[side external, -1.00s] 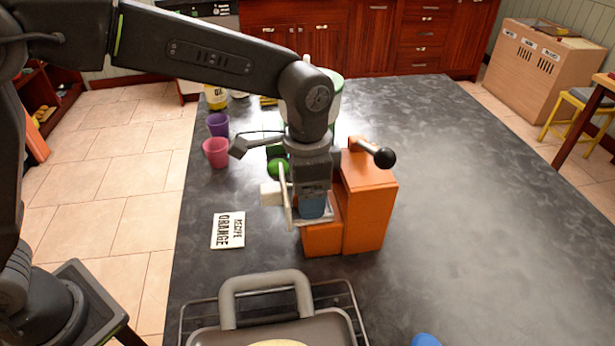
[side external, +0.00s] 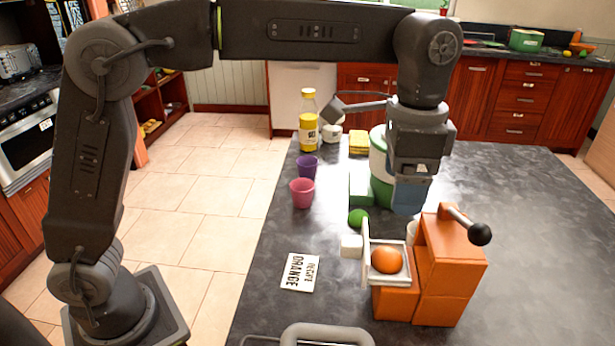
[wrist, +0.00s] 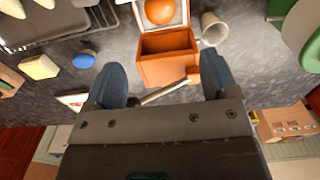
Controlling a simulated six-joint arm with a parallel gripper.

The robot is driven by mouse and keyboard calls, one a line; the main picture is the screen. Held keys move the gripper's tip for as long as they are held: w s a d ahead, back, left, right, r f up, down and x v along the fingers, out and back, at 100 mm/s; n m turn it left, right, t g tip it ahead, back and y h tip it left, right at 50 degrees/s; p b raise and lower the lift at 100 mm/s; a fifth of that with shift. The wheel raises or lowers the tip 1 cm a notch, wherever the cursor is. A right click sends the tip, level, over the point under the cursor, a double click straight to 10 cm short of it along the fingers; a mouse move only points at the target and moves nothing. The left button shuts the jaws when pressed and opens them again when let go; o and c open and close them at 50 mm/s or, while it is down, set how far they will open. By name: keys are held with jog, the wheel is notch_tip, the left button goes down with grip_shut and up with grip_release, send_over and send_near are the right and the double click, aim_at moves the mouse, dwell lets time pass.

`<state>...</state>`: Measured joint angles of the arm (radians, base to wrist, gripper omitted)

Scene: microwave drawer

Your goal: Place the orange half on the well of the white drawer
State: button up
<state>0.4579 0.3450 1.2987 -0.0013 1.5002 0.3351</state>
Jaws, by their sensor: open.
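The orange half (side external: 387,260) rests, rounded side up, in the white drawer (side external: 374,279), which sticks out from the left side of the orange box-shaped appliance (side external: 448,275). In the wrist view the orange half (wrist: 159,11) is at the top edge, inside the white drawer's rim (wrist: 183,18), which is partly cut off. My gripper (side external: 410,200) is above and slightly right of the drawer, clear of the orange half. In the wrist view its two blue fingers (wrist: 162,82) are wide apart with nothing held between them.
A lever with a black knob (side external: 480,234) sticks out from the appliance. A white cup (wrist: 213,29) stands beside it. A green ball (side external: 358,217), pink cup (side external: 302,193), purple cup (side external: 307,167) and recipe card (side external: 300,272) lie left of it. The right tabletop is clear.

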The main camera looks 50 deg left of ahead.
jog(key=s+a+r+n+t, duration=0.1)
jog(key=s+a+r+n, duration=0.1)
jog(key=s+a, duration=0.35)
jog(key=s+a+f+n+t, duration=0.2)
jog(key=s+a+f+n, duration=0.1)
jog(key=s+a, duration=0.3)
jog(key=s+a+f+n+t, duration=0.2)
jog(key=s+a+f+n, duration=0.2)
jog(key=s+a, duration=0.3)
jog(key=shift+a+f+t, duration=0.15)
jog(key=shift+a+t, duration=0.15)
jog(key=shift+a, duration=0.3)
jog(key=shift+w, duration=0.1)
